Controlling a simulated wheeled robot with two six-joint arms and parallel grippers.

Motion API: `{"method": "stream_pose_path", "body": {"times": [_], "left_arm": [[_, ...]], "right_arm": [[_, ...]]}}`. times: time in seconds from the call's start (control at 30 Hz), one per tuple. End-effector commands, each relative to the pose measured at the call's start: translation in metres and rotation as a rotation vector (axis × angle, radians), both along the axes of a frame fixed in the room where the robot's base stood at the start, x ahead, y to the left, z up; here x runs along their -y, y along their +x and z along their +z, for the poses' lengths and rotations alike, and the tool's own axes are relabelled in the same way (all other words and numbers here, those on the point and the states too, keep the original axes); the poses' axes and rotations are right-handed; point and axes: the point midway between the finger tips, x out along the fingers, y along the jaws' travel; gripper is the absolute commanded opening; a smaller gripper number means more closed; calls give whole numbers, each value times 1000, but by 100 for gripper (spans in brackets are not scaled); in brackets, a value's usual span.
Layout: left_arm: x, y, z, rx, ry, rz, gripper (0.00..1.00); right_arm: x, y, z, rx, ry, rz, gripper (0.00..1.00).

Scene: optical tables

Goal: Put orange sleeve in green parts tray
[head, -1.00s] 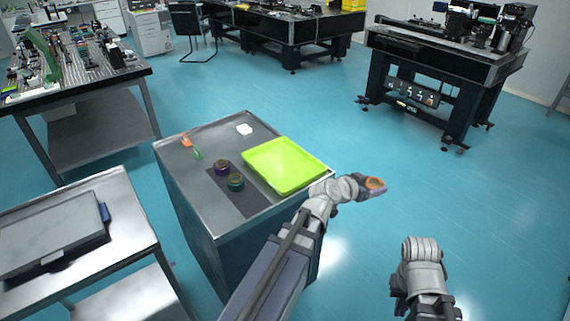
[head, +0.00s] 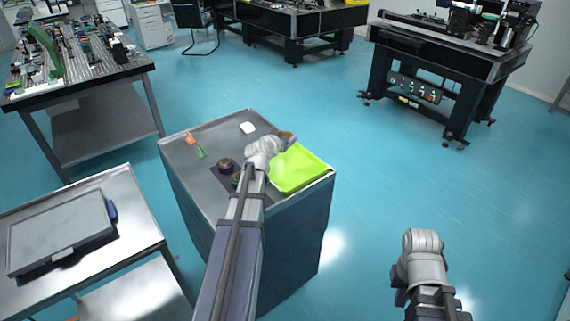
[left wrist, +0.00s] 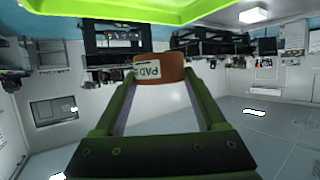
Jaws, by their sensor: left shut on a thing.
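The orange sleeve (left wrist: 172,68), with a white label reading "PAD", sits between the fingertips of my left gripper (left wrist: 160,85) in the left wrist view. In the head view, my left gripper (head: 286,138) is at the far edge of the green parts tray (head: 300,173), and my forearm hides part of the tray. The tray's rim also shows at the top of the left wrist view (left wrist: 130,10). My left gripper is shut on the sleeve. My right arm is low at the right of the head view; its fingers do not show.
The tray stands on a grey cabinet (head: 188,172). A purple-topped round part (head: 225,165) and a teal one (head: 235,180), partly hidden, stand on a dark mat. A white block (head: 247,128), a small orange item (head: 191,138) and a green item (head: 201,152) lie further back.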

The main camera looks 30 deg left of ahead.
Motion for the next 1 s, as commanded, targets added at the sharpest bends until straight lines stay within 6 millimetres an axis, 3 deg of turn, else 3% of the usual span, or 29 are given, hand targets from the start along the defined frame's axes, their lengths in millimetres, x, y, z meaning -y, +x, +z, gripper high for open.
{"method": "stream_pose_path", "body": {"times": [0.4, 0.73, 1.0], "left_arm": [[1, 0, -58, 1, 0, -1, 6], [1, 0, -65, 1, 0, -1, 6], [1, 0, -96, 1, 0, -1, 6]], "right_arm": [[0, 0, -58, 0, 0, 0, 0], [0, 0, -65, 0, 0, 0, 0], [0, 0, -97, 0, 0, 1, 0]]}}
